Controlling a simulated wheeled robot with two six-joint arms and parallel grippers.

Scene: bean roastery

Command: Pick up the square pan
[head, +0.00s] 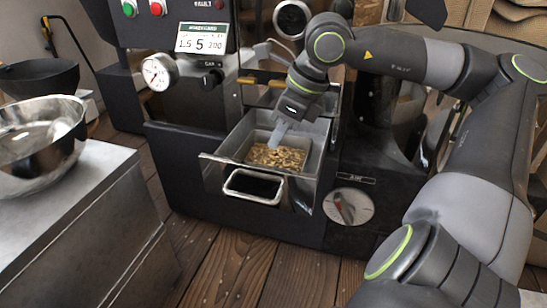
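A square grey metal pan (297,141) holding brown flakes or beans (277,157) sits inside the pulled-out drawer (213,172) of the black roaster. My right gripper (276,142) reaches down from above into the drawer, with its pale fingers at the back-middle of the pan, by the flakes. The fingers overlap in this view, so I cannot tell whether they are open or shut, or whether they touch the pan. My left gripper is not in view.
A steel bowl (38,143) stands on the grey counter (75,205) at left, with a dark bowl (38,78) behind. The wooden floor (235,268) in front is clear.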

